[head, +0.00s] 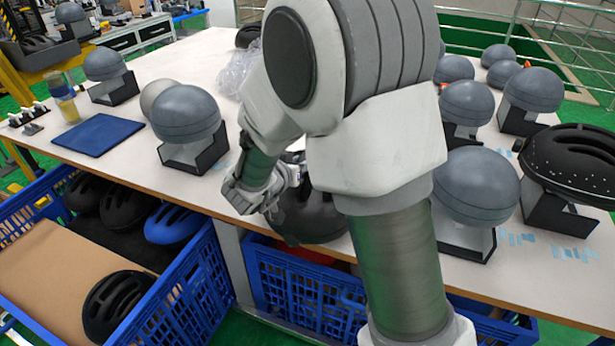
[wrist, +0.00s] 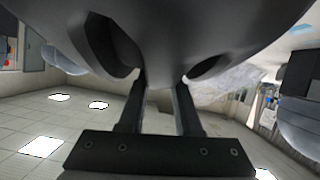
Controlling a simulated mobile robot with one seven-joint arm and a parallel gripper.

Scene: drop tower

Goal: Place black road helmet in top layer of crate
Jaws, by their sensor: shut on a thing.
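My gripper (wrist: 162,88) is shut on a black helmet (head: 310,218). In the wrist view the helmet's dark shell (wrist: 200,35) fills the top, with two dark openings, and both fingers reach up to it. In the head view the helmet hangs at the table's front edge, partly hidden by my arm; the fingertips are hidden there. A blue crate (head: 190,292) stands on the floor at the lower left. Inside it are black helmets (head: 124,207), a blue helmet (head: 173,225) and another black helmet (head: 116,305) at the front, around a brown cardboard sheet (head: 55,270).
The white table (head: 205,62) carries several grey dome stands (head: 187,115) and a black dotted helmet (head: 572,160) on a stand at right. A blue mat (head: 99,135) lies at left. Another blue crate (head: 290,290) stands under the table, below the held helmet.

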